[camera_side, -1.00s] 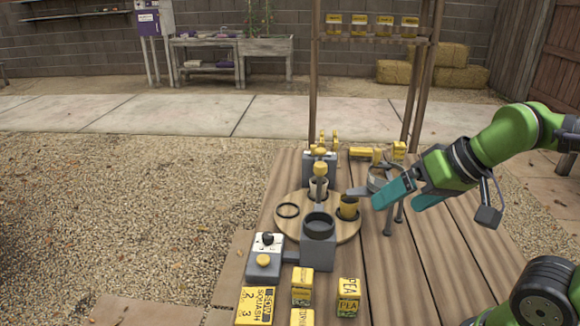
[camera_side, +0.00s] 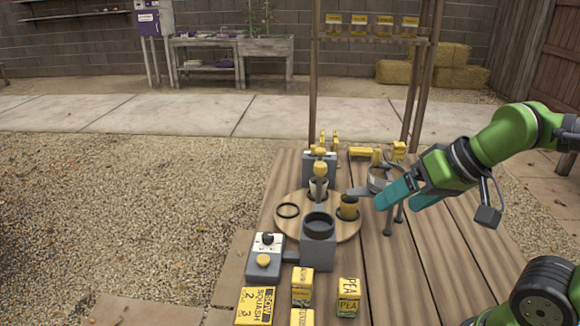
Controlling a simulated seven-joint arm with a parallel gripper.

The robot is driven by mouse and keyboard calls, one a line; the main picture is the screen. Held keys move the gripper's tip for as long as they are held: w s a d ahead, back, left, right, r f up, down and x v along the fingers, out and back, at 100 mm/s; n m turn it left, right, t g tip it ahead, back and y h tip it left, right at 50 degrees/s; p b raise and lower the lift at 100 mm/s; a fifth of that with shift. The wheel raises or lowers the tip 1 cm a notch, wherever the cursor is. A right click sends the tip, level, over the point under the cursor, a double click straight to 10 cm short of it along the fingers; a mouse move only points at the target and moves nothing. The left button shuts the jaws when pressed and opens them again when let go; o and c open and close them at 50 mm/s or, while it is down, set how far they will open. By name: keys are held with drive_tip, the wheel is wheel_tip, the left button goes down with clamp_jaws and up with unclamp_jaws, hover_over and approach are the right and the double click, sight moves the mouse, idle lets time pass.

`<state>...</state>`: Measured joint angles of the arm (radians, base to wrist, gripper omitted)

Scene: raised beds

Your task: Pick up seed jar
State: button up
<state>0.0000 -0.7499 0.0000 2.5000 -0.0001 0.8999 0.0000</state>
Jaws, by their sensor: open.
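No jar is plainly marked as the seed jar. A small yellow jar-like container (camera_side: 348,207) stands upright in a dark holder on the round wooden board. Several jars with yellow labels (camera_side: 359,25) stand on a high shelf behind. My gripper (camera_side: 405,199) has teal fingers, set apart and empty. It hangs above the planks, to the right of the yellow container and apart from it. The fingers partly cover a grey ring stand (camera_side: 382,176).
A control box (camera_side: 265,259) and several yellow seed boxes (camera_side: 348,297) lie nearer. The planks at right are mostly clear.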

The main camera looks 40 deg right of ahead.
drive_tip(key=shift+c, duration=0.8)
drive_tip(key=n+g+y, duration=0.1)
drive_tip(key=n+g, duration=0.3)
drive_tip(key=n, duration=0.8)
approach(304, 275)
drive_tip(key=x, duration=0.5)
drive_tip(key=shift+w+d+f, duration=0.1)
drive_tip(key=shift+w+f, duration=0.1)
drive_tip(key=shift+f, duration=0.1)
drive_tip(key=shift+x, duration=2.7)
drive_tip(key=shift+s, duration=0.15)
drive_tip(key=c, duration=1.1)
